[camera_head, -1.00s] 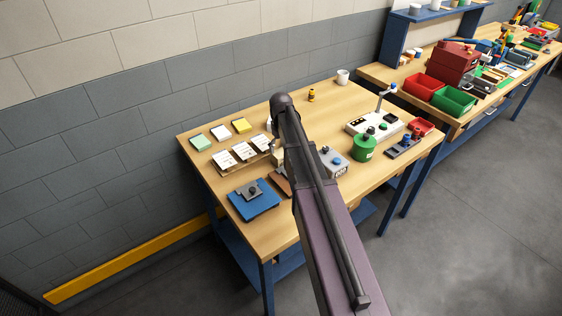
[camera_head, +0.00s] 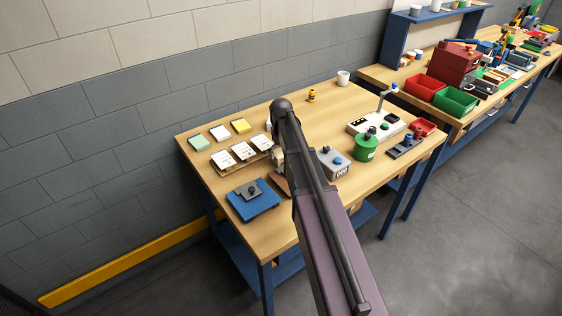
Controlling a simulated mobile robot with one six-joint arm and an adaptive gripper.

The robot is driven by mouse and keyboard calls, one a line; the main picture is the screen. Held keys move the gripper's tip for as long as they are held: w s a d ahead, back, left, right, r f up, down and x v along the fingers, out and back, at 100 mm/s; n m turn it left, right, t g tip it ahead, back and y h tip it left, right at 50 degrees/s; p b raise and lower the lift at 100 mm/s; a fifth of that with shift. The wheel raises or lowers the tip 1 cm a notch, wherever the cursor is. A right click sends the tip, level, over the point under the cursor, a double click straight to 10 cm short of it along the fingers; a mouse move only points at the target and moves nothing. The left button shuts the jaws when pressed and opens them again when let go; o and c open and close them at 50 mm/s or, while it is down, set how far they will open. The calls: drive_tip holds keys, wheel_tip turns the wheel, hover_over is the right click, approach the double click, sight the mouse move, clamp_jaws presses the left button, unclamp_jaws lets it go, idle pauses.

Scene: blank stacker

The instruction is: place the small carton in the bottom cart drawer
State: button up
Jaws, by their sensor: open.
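My arm (camera_head: 325,220) reaches up from the bottom edge over the near workbench, its dark rounded joint above the bench top. My gripper cannot be made out; the arm may hide it. A small beige thing (camera_head: 278,161) shows partly beside the arm; I cannot tell whether it is the small carton. No cart with drawers can be made out in this view.
The near wooden workbench (camera_head: 336,108) holds a blue fixture (camera_head: 253,207), white cards (camera_head: 222,158), a grey box (camera_head: 333,163), a green canister (camera_head: 366,147) and a white control panel (camera_head: 376,124). A second bench (camera_head: 385,74) stands behind right. Open floor (camera_head: 470,230) lies at right.

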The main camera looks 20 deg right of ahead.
sight(281, 152)
drive_tip(key=shift+f+b, duration=0.95)
drive_tip(key=shift+f, duration=0.3)
drive_tip(key=c, duration=0.9)
drive_tip(key=shift+r, duration=0.25)
wheel_tip(281, 152, up, 10)
drive_tip(key=p, duration=1)
drive_tip(key=shift+f, duration=0.2)
